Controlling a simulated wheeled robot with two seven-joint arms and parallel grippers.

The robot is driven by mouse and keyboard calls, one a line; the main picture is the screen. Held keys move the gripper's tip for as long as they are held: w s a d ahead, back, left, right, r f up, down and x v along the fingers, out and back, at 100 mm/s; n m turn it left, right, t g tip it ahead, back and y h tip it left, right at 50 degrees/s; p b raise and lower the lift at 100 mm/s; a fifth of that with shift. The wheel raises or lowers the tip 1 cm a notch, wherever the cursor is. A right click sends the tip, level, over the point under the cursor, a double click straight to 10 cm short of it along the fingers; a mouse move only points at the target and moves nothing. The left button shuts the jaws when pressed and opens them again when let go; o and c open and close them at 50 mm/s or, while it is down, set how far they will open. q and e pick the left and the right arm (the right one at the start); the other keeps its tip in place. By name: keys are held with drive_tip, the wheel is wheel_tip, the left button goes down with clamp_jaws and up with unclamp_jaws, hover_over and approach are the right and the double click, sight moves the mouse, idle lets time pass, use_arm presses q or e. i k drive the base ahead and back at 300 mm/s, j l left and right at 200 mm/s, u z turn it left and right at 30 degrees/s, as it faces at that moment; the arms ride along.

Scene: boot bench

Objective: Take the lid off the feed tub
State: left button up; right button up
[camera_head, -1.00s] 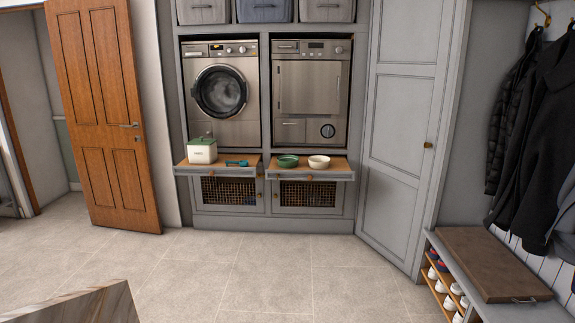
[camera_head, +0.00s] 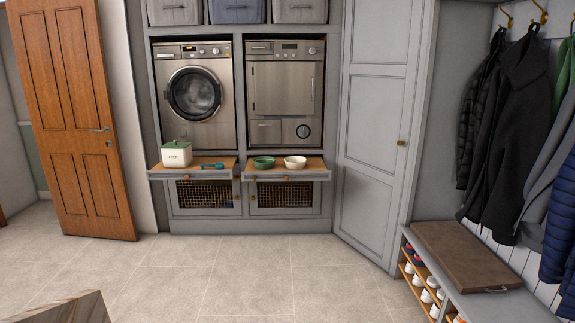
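The feed tub (camera_head: 177,157) is a small cream box with dark lettering on its front. It stands on the left pull-out shelf (camera_head: 191,175) below the washing machine. Its green lid (camera_head: 176,144) sits on top of it. A teal scoop (camera_head: 211,166) lies on the shelf to the right of the tub. Neither of my grippers shows in the head view, and the tub stands well ahead of me across the floor.
A green bowl (camera_head: 263,162) and a cream bowl (camera_head: 295,162) stand on the right pull-out shelf. The tiled floor (camera_head: 230,265) ahead is clear. A wooden door (camera_head: 80,120) stands at left. A boot bench (camera_head: 466,257) with shoes and hanging coats (camera_head: 508,140) is at right.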

sight(176, 145)
drive_tip(key=i+l+u, duration=0.1)
drive_tip(key=i, duration=0.45)
drive_tip(key=i+l+u, duration=0.15)
drive_tip(key=i, duration=0.4)
drive_tip(key=i+l+u, duration=0.1)
drive_tip(key=i, duration=0.4)
drive_tip(key=i+l+u, duration=0.15)
drive_tip(key=i+l, duration=0.2)
drive_tip(key=i, duration=0.2)
drive_tip(key=i+j+u, duration=0.15)
drive_tip(key=i+u, duration=0.65)
drive_tip(key=i+l+u, duration=0.2)
drive_tip(key=i+u, duration=0.2)
drive_tip(key=i+j+z, duration=0.1)
drive_tip(key=i, duration=0.45)
drive_tip(key=i+j+z, duration=0.1)
drive_tip(key=i+j, duration=0.15)
drive_tip(key=i, duration=0.3)
